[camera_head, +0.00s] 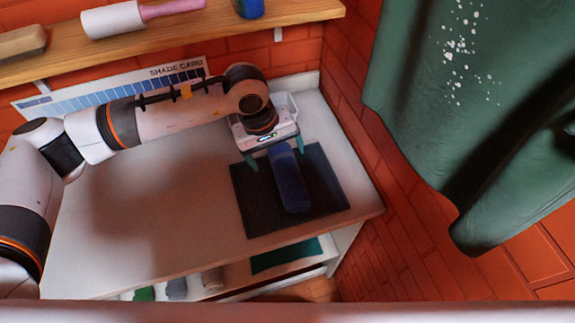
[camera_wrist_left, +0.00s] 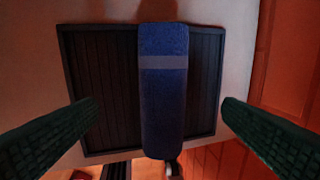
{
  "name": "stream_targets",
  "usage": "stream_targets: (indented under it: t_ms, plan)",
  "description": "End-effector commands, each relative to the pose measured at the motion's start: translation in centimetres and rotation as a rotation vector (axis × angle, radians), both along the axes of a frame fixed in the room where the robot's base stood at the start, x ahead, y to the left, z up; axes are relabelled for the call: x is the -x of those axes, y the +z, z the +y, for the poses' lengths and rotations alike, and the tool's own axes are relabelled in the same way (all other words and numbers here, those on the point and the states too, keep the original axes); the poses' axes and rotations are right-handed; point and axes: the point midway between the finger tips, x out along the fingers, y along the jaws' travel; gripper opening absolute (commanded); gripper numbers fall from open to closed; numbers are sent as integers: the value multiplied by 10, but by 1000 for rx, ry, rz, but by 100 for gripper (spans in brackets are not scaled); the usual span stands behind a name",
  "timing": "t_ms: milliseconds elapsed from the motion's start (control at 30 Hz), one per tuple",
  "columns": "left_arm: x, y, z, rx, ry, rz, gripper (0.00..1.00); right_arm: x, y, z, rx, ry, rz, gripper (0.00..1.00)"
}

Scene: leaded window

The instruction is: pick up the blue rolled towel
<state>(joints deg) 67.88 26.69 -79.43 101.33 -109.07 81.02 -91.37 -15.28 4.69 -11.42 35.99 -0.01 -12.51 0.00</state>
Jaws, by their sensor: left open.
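The blue rolled towel (camera_head: 291,183) lies on a dark mat (camera_head: 252,205) at the right end of the white table. It is dark blue with a paler band across it, seen in the left wrist view (camera_wrist_left: 163,110). My left gripper (camera_head: 276,162) is open at the towel's far end in the head view. Its green fingers stand on either side, apart from the towel. In the left wrist view the open fingers (camera_wrist_left: 160,103) flank the towel with a wide gap on both sides. My right gripper is not in view.
A white bin (camera_head: 286,105) stands behind my left gripper at the back corner. A wooden shelf (camera_head: 165,42) with a paint roller (camera_head: 113,20) runs above. A green curtain (camera_head: 450,90) hangs at right. The table's left and middle are clear.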

Motion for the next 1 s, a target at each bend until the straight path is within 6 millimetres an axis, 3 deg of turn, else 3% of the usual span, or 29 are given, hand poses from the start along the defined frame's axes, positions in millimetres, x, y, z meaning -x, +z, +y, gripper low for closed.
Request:
stream_targets:
  t_ms: [200, 300, 500, 633, 933, 1000]
  plan:
    - [-1, -27, -7, 3, 0, 2, 89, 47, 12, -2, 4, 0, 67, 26]
    - [-2, -32, -9, 2, 0, 1, 89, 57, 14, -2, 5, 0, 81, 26]
    - [-4, -55, -16, 3, 2, 6, 89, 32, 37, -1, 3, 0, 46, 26]
    - [-6, -74, -19, 3, 1, 4, 89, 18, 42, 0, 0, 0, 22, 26]
    - [-7, -83, -20, 3, 1, 1, 89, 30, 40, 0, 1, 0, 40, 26]
    - [-7, -82, -20, 4, 1, 1, 79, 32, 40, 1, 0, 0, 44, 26]
